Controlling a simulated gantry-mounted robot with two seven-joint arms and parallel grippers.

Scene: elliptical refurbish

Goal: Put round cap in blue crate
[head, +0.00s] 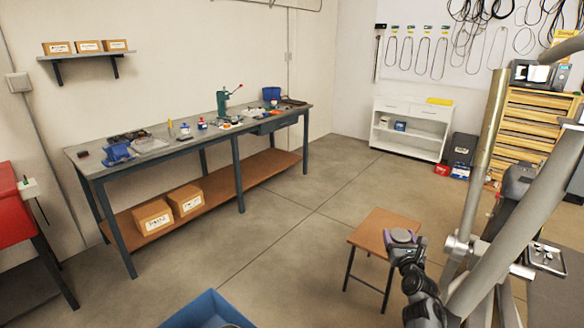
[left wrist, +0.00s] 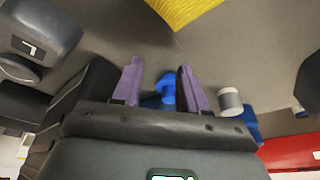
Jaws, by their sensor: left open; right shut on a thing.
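The blue crate (head: 203,309) is at the bottom edge of the head view, partly cut off, with something grey inside it. My right gripper (head: 404,238) is to the right of the crate and higher in the picture, in front of a small stool. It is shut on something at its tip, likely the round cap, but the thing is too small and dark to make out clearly. My left gripper (left wrist: 160,68) shows in the left wrist view with its two purple fingers apart and nothing held between them. A blue thing (left wrist: 166,90) shows beyond the gap.
A wooden-topped stool (head: 372,232) stands behind my right gripper. A long workbench (head: 180,140) with tools and boxes runs along the left wall. A white cabinet (head: 410,135) and wooden drawers (head: 530,125) stand at the back. The middle floor is clear.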

